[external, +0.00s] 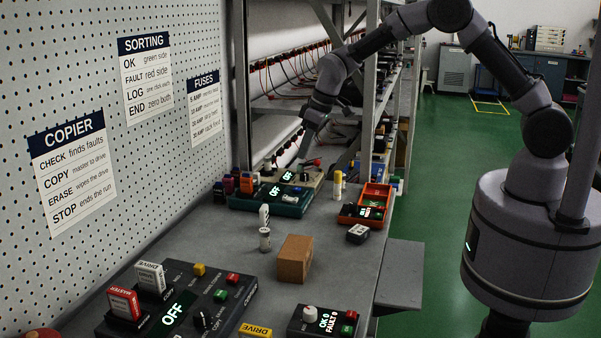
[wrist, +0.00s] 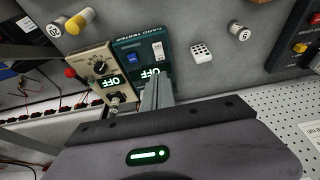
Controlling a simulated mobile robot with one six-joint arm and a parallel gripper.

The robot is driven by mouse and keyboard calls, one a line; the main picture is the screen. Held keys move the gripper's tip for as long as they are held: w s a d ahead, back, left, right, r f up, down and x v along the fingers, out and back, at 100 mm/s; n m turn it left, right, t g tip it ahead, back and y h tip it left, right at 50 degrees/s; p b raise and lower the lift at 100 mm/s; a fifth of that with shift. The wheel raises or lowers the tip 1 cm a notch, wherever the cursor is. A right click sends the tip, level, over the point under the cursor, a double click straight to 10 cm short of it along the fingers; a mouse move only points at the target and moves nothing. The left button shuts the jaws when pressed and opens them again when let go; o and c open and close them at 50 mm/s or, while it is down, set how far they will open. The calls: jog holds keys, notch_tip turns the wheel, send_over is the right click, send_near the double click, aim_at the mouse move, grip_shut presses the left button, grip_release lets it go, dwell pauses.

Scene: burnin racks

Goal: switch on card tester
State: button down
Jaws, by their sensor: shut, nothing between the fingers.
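The card tester is a teal box (external: 262,208) at the far end of the bench. Its lit display (external: 275,191) reads OFF. In the wrist view the tester (wrist: 128,46) shows its name, a blue part (wrist: 130,56), a pale switch (wrist: 158,50) and the OFF display (wrist: 151,73). My gripper (wrist: 158,86) is shut and empty, with its fingers over the display end of the tester; I cannot tell whether they touch it. In the external view my gripper (external: 305,148) is above and behind the tester.
A beige unit (wrist: 99,66) with a knob and OFF display stands right beside the tester. A pegboard (external: 100,95) borders the left.

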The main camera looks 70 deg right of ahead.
jog(key=shift+s+r, duration=0.1)
jog(key=shift+r, duration=0.2)
jog(key=shift+w+a+r, duration=0.1)
jog(key=shift+w+r, duration=0.15)
jog(key=shift+w, duration=0.35)
jog(key=shift+f, duration=0.1)
jog(key=b, duration=0.3)
send_near(285, 196)
jog(key=x, duration=0.5)
jog(key=shift+w+f, duration=0.1)
jog(key=shift+w, duration=0.15)
jog(key=shift+f, duration=0.65)
